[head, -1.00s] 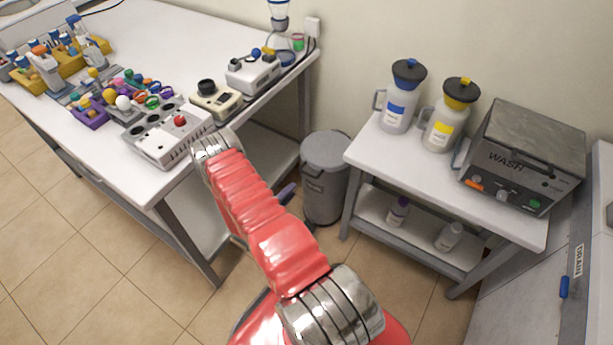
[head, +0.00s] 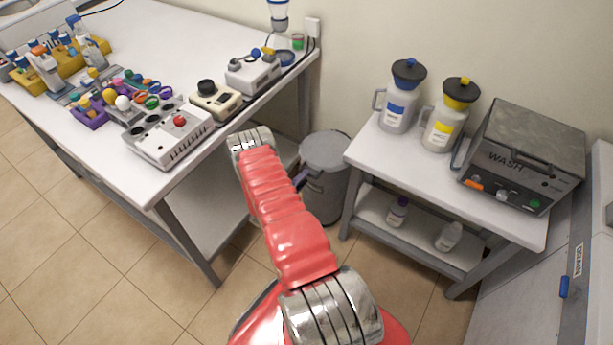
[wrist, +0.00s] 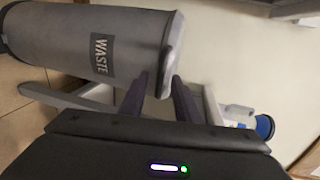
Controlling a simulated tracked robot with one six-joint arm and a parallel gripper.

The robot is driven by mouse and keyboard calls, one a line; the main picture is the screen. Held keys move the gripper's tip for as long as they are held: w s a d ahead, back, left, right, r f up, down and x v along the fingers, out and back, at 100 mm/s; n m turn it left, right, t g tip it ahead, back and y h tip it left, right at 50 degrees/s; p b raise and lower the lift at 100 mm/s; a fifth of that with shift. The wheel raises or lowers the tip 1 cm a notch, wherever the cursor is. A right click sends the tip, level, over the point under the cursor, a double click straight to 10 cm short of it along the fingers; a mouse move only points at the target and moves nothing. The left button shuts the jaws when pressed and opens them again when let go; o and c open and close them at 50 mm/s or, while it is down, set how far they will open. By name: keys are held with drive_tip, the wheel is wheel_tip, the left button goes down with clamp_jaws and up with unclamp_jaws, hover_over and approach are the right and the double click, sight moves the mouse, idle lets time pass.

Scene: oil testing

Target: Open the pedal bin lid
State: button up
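The grey pedal bin (head: 324,190) stands on the floor between the long bench and the small table, its round lid (head: 325,149) closed. In the wrist view the bin (wrist: 90,42) lies sideways in the picture with a WASTE label, and its lid (wrist: 172,45) is at its right end. My gripper (wrist: 160,84) is open, its two dark fingers apart and empty, with the tips close to the lid's rim. I cannot tell whether they touch it. In the head view a dark fingertip of my gripper (head: 301,177) shows at the bin's left side; my arm hides the rest. The pedal is not visible.
The long white bench (head: 160,50) with instruments is at the left. The small table (head: 480,180), right of the bin, holds two jugs and a WASH unit (head: 525,155). The bin stands close to the wall, with table legs on both sides.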

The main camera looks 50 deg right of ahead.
drive_tip(key=shift+x, duration=2.05)
clamp_jaws()
